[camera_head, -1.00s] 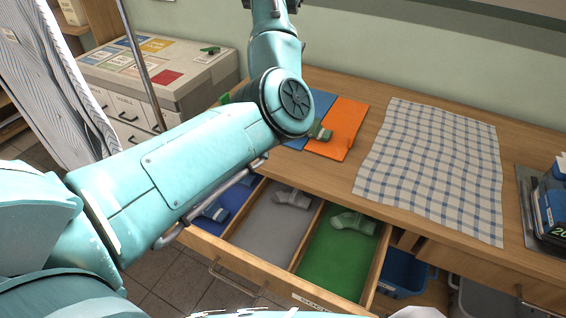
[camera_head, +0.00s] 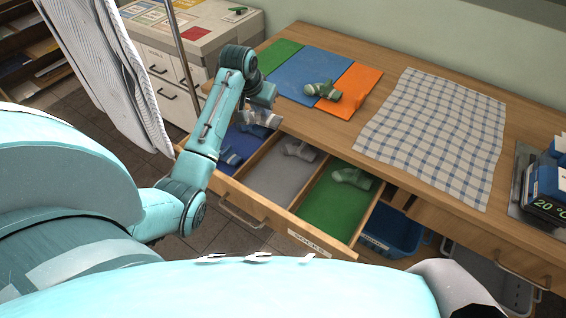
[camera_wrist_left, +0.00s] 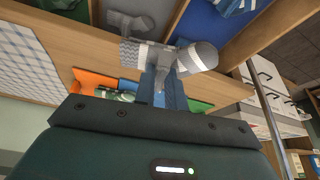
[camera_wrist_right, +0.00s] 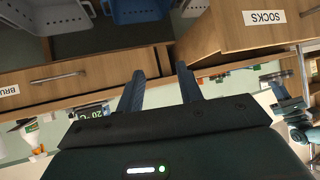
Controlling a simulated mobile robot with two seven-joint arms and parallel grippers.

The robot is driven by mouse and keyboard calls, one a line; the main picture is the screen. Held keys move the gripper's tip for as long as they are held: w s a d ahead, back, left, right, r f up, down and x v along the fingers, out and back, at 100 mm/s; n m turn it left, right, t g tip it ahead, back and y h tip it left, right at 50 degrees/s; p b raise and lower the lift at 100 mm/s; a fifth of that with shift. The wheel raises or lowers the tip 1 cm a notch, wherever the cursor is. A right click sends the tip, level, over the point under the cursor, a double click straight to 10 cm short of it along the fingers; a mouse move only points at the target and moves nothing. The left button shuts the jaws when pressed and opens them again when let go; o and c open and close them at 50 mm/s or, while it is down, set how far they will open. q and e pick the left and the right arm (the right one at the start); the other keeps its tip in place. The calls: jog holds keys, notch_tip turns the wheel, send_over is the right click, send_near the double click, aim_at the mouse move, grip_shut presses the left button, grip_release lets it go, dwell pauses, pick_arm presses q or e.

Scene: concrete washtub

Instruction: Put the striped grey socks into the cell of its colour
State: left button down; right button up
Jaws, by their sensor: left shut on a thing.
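The striped grey socks (camera_head: 262,119), a grey bundle with white bands, are in my left gripper (camera_head: 262,104), above the back of the open drawer (camera_head: 262,208). In the left wrist view the socks (camera_wrist_left: 200,57) lie crosswise between the fingertips (camera_wrist_left: 163,80), which are shut on them. The drawer has a blue cell (camera_head: 243,143), a grey cell (camera_head: 268,178) in the middle and a green cell (camera_head: 325,208). A grey bundle (camera_head: 299,150) lies in the grey cell. My right gripper (camera_wrist_right: 162,80) is open and empty in the right wrist view.
A green sock bundle (camera_head: 322,91) lies on the blue mat (camera_head: 300,72) and orange mat (camera_head: 358,84) on the table. A checked cloth (camera_head: 435,135) lies to their right. Blue socks (camera_head: 230,157) lie in the blue cell, green ones (camera_head: 350,178) in the green cell.

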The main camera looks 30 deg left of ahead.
pick_arm(q)
jog(key=s+d+f+m+p, duration=0.1)
jog(key=s+d+f+m, duration=0.1)
jog(key=s+d+f, duration=0.6)
jog(key=shift+h, duration=0.4)
jog(key=shift+s+a+f+b, duration=0.15)
jog(key=shift+s+a+f, duration=0.15)
jog(key=shift+f, duration=1.5)
jog(key=shift+s+a+f+b, duration=0.2)
jog(key=shift+s+f, duration=0.25)
jog(key=shift+f, duration=1.35)
jog(key=shift+s+a+f+b, duration=0.2)
jog(key=shift+s+f, duration=0.15)
jog(key=shift+f, duration=1.45)
jog(key=shift+f, duration=0.15)
jog(key=c, duration=1.5)
grip_release()
jog(key=shift+o, duration=0.2)
